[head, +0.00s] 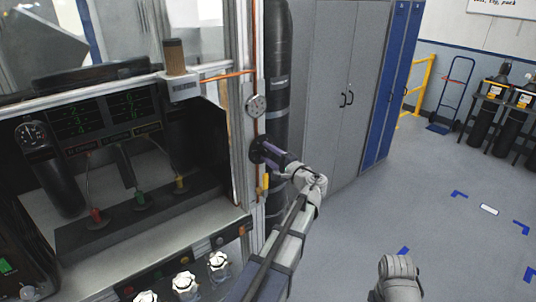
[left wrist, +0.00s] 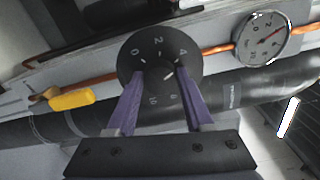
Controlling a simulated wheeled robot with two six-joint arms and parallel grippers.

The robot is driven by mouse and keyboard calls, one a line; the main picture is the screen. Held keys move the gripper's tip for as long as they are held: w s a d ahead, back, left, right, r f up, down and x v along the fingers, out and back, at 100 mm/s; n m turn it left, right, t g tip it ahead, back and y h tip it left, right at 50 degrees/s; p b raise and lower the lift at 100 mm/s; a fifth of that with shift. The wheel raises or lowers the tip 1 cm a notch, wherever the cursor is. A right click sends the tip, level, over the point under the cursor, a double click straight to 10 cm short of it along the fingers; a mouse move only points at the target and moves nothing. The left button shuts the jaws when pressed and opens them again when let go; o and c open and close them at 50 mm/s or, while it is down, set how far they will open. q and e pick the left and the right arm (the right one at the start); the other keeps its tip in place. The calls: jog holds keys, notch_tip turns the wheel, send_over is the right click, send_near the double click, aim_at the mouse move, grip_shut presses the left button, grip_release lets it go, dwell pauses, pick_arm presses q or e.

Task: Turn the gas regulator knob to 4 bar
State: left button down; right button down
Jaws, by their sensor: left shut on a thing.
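The gas regulator is a black round dial (left wrist: 133,62) with white numbers, 0, 2 and 4 across its top in the left wrist view. In the head view the regulator (head: 257,150) sits on the copper pipe beside the cabinet frame. My left gripper (head: 268,153) reaches it from the right. Its purple fingers, also in the left wrist view (left wrist: 155,80), are shut on the knob at the dial's middle. A short white mark shows between the fingers; its exact reading is unclear. The round pressure gauge (head: 256,105) has a red needle in the left wrist view (left wrist: 262,40). My right gripper is out of view.
A yellow valve handle (left wrist: 70,99) lies along the copper pipe near the regulator. A black vertical pipe (head: 278,90) runs close behind. The glass-fronted cabinet stands left, with white knobs (head: 184,285) below. Grey lockers (head: 335,90) stand behind; the floor at right is open.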

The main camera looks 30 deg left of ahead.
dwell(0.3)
pick_arm(q)
jog(key=shift+c, duration=1.4)
grip_release()
jog(key=v, duration=0.8)
jog(key=shift+a, duration=0.1)
jog(key=s+d+f+n+g+h+b, duration=0.15)
jog(key=s+d+f+h+b, duration=0.3)
jog(key=f, duration=0.45)
jog(key=s+d+f+g+h+b, duration=0.1)
jog(key=s+d+f+g+h, duration=0.15)
jog(key=s+d+f, duration=0.45)
jog(key=s+d+f+n+g+h+b, duration=0.1)
jog(key=s+d+f+h+b, duration=0.25)
jog(key=d+f, duration=0.6)
jog(key=s+d+f+g+h+b, duration=0.2)
jog(key=s+d+f+h, duration=0.3)
jog(key=s+d+f, duration=0.2)
jog(key=shift+s+d+f, duration=0.2)
jog(key=shift+s, duration=0.45)
